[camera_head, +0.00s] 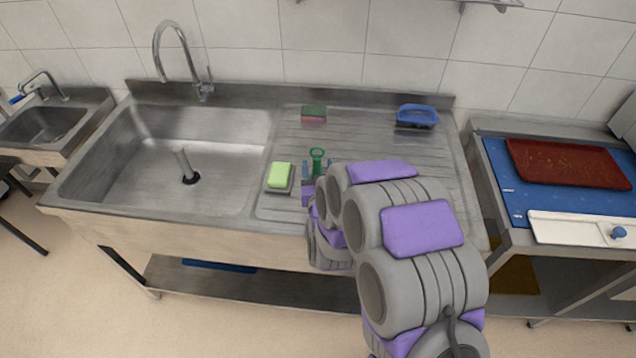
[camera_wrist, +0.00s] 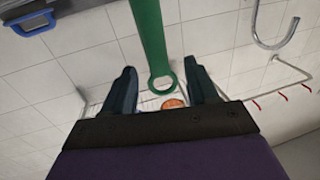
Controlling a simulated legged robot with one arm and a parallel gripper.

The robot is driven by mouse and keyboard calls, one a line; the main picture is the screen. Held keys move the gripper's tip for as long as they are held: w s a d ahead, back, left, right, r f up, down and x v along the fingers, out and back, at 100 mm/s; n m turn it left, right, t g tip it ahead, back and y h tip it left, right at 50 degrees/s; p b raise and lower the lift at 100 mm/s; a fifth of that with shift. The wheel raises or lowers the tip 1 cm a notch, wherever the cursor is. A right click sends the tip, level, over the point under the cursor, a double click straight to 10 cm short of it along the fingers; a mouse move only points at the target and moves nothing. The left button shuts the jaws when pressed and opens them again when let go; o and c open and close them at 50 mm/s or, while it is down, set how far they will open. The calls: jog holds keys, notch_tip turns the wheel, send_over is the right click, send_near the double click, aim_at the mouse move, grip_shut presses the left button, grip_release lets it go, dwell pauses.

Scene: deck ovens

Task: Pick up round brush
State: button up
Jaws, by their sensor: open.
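The round brush, as I take it, is the green-handled tool (camera_head: 317,155) on the ribbed drainboard, its handle ending in a ring. In the wrist view its green handle (camera_wrist: 150,35) comes down from the top edge, and the ring lies between my fingers. Its head is hidden or out of frame in both views. My gripper (camera_head: 317,170) is open at the handle, with one dark finger on each side. In the wrist view my gripper (camera_wrist: 159,70) shows gaps between both fingers and the handle.
A light green sponge (camera_head: 280,175) lies close left of my gripper. A red-and-green sponge (camera_head: 313,114) and a blue-handled brush (camera_head: 417,115) lie farther back. The sink basin (camera_head: 215,150) is left, with a tall faucet (camera_head: 203,85). A dark red tray (camera_head: 570,163) sits on the right table.

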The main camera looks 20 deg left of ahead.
aim_at(317, 155)
jog(key=shift+w+a+f, duration=0.1)
jog(key=shift+w+a, duration=0.25)
jog(key=shift+a, duration=0.3)
jog(key=w+b, duration=0.1)
jog(key=w, duration=0.3)
jog(key=shift+a+b, duration=0.15)
jog(key=shift+b, duration=0.15)
jog(key=shift+a+f, duration=0.1)
jog(key=shift+a, duration=0.45)
jog(key=shift+c, duration=1.2)
jog(key=shift+d, duration=0.4)
jog(key=c, duration=0.8)
jog(key=shift+a, duration=0.1)
